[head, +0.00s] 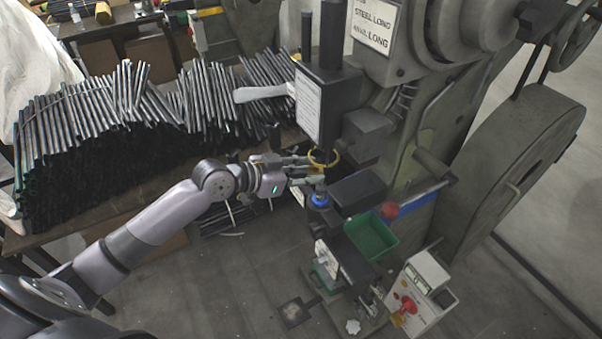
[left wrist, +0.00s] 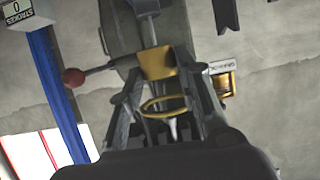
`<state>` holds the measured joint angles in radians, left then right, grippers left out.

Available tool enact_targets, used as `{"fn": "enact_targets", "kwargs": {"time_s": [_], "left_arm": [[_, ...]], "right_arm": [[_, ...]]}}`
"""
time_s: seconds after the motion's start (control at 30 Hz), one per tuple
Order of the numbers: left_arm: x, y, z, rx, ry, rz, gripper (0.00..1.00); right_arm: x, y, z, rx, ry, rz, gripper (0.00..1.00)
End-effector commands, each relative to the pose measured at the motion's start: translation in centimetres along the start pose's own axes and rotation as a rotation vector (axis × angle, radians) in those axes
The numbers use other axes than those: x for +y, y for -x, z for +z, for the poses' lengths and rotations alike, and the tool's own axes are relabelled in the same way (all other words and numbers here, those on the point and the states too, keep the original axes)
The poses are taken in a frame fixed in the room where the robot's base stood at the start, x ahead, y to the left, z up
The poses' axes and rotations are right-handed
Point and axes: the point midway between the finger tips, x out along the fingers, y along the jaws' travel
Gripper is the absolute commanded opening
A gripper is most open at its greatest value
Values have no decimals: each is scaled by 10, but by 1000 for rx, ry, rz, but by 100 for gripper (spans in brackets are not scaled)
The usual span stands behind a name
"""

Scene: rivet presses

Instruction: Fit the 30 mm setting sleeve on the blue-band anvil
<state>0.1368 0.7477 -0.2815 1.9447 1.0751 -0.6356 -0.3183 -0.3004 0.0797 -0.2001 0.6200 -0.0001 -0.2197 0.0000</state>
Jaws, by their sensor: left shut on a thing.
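My left gripper (head: 312,175) reaches in from the left to the press and is shut on a gold sleeve (left wrist: 157,65), seen between the fingertips in the left wrist view. The sleeve's size marking cannot be read. The blue-band anvil (head: 320,199) stands just below the gripper in the head view. In the left wrist view a grey pin (left wrist: 150,30) lines up with the sleeve; whether it touches or enters the sleeve, I cannot tell. My right gripper is out of view.
The press head with a sign (head: 374,22) rises close above. A green bin (head: 371,238), a red-ball lever (head: 447,180) and a control box (head: 419,290) stand right of and below the gripper. Piled rods (head: 85,120) cover the table at left.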

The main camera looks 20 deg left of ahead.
Motion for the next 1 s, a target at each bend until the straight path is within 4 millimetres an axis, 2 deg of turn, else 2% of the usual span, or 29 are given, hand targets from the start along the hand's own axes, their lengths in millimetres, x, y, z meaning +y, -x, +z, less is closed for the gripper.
{"fn": "enact_targets", "kwargs": {"time_s": [0.33,0.4,0.6,1.0], "left_arm": [[0,-20,-10,4,0,0,0],[0,-22,-1,1,0,0,0],[0,-26,10,1,0,0,0],[0,-30,20,2,-1,0,0]], "right_arm": [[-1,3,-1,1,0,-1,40],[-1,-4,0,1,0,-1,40],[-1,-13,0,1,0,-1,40],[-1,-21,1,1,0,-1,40]]}}
